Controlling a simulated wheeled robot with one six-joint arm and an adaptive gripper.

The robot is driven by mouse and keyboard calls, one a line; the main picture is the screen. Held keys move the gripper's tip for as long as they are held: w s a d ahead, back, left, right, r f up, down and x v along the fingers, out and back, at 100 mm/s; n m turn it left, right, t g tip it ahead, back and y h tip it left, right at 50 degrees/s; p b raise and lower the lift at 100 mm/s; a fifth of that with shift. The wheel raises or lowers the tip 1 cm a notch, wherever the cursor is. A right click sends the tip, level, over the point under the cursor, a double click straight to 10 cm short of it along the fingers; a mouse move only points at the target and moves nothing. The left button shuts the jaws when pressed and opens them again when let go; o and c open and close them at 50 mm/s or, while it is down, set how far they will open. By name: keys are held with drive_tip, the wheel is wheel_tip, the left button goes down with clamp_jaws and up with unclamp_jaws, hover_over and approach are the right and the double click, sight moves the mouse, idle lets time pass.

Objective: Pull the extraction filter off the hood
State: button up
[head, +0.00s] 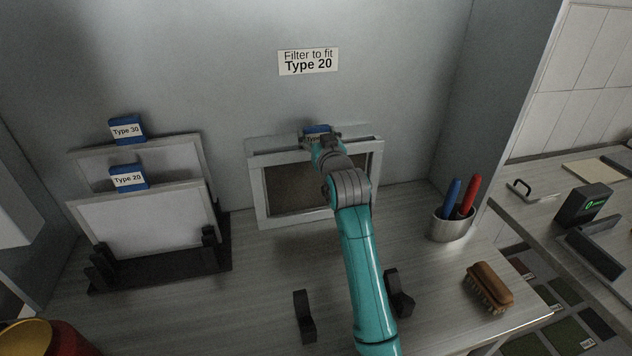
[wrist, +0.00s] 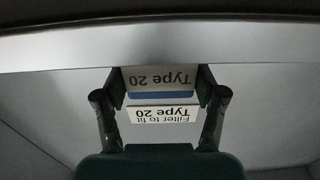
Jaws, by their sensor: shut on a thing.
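The extraction filter (head: 290,192) is a light-framed panel with a brownish face, upright at the hood (head: 265,131) on the back wall. A blue tab with a white label stands at its top edge. My gripper (head: 319,133) is at this tab from above, and my arm hides part of the filter's right side. In the wrist view the label (wrist: 160,78) reads "Type 20" upside down between my two fingers, which are shut on the tab. The frame's pale edge (wrist: 60,52) crosses that view. Whether the filter is clear of the hood I cannot tell.
A black rack (head: 160,276) at left holds two white panels tagged "Type 30" and "Type 20". A wall sign (head: 308,61) reads "Filter to fit Type 20". Black brackets (head: 304,317) stand in front. A pen cup (head: 450,226) and a brush (head: 488,287) are at right.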

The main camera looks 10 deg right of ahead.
drive_tip(key=shift+r, duration=3.45)
wheel_tip(320, 180, up, 7)
drive_tip(key=shift+r, duration=0.15)
wheel_tip(320, 180, up, 7)
idle(1.6)
idle(0.4)
wheel_tip(320, 180, up, 4)
drive_tip(key=shift+f, duration=0.1)
idle(0.8)
drive_tip(key=shift+s, duration=0.15)
